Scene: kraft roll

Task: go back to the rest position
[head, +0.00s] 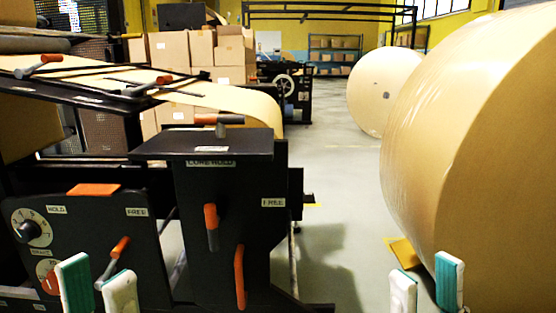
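My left gripper (97,270) shows at the bottom left, in front of the dark machine (225,225). Its two white and teal fingers are apart with nothing between them. My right gripper (426,268) shows at the bottom right, in front of the floor and the big kraft roll (465,150). Its two fingers are also apart and empty. Both grippers point up in the picture. The arms behind them are below the frame.
The machine has a dial (32,228), orange handles (240,275) and a kraft paper web (235,100). A second roll (383,90) stands farther back. A yellow wedge (403,252) lies by the near roll. Cardboard boxes (170,50) are stacked behind. Grey floor (340,190) is clear in the middle.

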